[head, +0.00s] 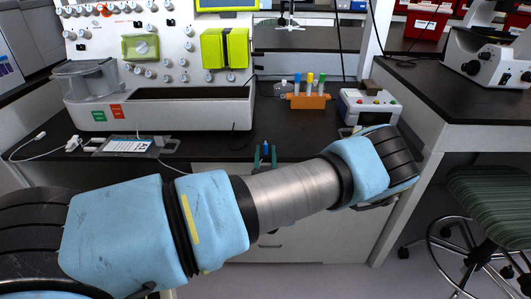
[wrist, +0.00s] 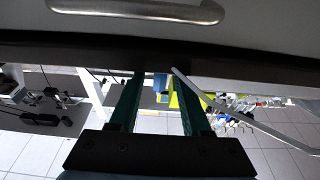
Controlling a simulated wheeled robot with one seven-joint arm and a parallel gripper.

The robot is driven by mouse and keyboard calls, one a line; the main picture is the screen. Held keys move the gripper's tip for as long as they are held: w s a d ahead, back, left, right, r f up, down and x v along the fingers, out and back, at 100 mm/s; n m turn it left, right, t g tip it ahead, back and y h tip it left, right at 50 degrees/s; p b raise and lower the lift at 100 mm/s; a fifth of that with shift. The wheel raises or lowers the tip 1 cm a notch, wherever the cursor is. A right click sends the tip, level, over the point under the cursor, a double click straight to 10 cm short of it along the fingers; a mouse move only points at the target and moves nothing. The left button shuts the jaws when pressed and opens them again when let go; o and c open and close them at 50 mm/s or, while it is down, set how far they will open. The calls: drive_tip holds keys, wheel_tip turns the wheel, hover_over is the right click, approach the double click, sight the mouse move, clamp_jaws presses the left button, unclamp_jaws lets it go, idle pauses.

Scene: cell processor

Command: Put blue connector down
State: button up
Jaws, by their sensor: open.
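My gripper (head: 265,156) is at the front edge of the black bench, with two dark green fingers apart. A small blue connector (head: 265,146) shows between or just beyond the fingertips in the head view. In the wrist view the fingers of my gripper (wrist: 161,80) are also spread. The blue connector (wrist: 160,83) appears in the gap between them, with space visible beside it. A pale cable (wrist: 192,88) runs close by the right finger. I cannot tell whether the connector touches the bench or a finger.
The white cell processor (head: 160,105) stands at the back left. A clear flat cassette (head: 127,146) with cables lies in front of it. An orange rack (head: 307,101) with coloured-capped tubes and a white device (head: 369,107) with coloured buttons stand to the right. Bare bench lies between.

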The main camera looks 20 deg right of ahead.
drive_tip(key=b+v, duration=0.3)
drive_tip(key=v, duration=0.8)
drive_tip(key=shift+s, duration=0.25)
